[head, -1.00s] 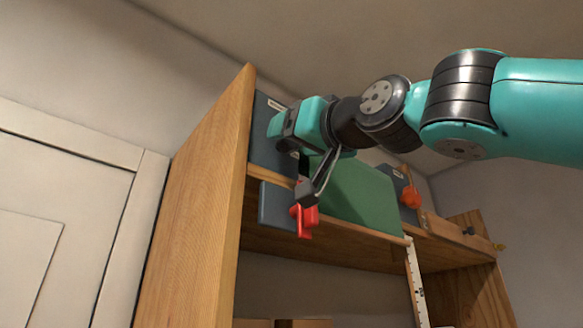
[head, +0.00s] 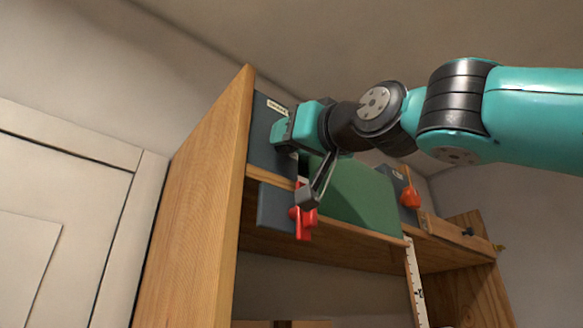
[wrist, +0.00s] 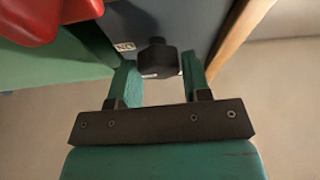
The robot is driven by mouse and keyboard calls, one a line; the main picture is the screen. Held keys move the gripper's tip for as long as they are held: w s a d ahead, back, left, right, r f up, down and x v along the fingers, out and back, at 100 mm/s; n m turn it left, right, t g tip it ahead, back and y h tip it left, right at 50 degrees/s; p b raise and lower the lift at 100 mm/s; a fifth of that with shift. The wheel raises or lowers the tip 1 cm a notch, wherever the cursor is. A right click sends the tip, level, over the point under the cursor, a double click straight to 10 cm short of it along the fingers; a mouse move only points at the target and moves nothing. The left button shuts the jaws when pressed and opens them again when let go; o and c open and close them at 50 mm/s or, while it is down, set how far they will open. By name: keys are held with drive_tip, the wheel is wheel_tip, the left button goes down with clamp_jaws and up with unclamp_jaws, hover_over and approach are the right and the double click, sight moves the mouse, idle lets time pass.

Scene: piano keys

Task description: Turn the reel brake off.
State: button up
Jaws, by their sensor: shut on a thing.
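A grey panel (head: 268,155) with a small white label stands at the left end of the shelf. In the wrist view, a dark knob (wrist: 158,58) sticks out of this panel (wrist: 185,20), beside a label partly reading "NG". My gripper (wrist: 159,80) has its two teal fingers on either side of the knob and is shut on it. In the head view my gripper (head: 277,133) is up against the panel and hides the knob. A red lever (head: 303,220) is on the lower grey plate below my wrist. I cannot tell from the labels which control is the reel brake.
A green panel (head: 350,195) fills the middle of the wooden shelf. A red-orange knob (head: 410,197) is on another grey box to the right. The wooden side board (head: 195,215) stands close to the left of my gripper. A red part (wrist: 40,18) is near the wrist camera.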

drive_tip(key=n+g+y, duration=0.1)
drive_tip(key=n, duration=0.2)
drive_tip(key=n+g+y, duration=0.1)
drive_tip(key=n, duration=0.3)
drive_tip(key=n+g+y, duration=0.1)
drive_tip(key=n+g, duration=0.1)
drive_tip(key=n, duration=0.1)
drive_tip(key=shift+w+d+n, duration=0.1)
drive_tip(key=shift+w+n, duration=0.05)
drive_tip(key=shift+n, duration=0.25)
drive_tip(key=n+g+p, duration=0.1)
drive_tip(key=n+g, duration=0.1)
drive_tip(key=n, duration=0.3)
drive_tip(key=shift+r, duration=0.1)
drive_tip(key=shift+n+g+h+p, duration=0.5)
drive_tip(key=shift+n+g, duration=0.4)
drive_tip(key=shift+n, duration=1.2)
drive_tip(key=o, duration=0.9)
drive_tip(key=shift+c, duration=0.2)
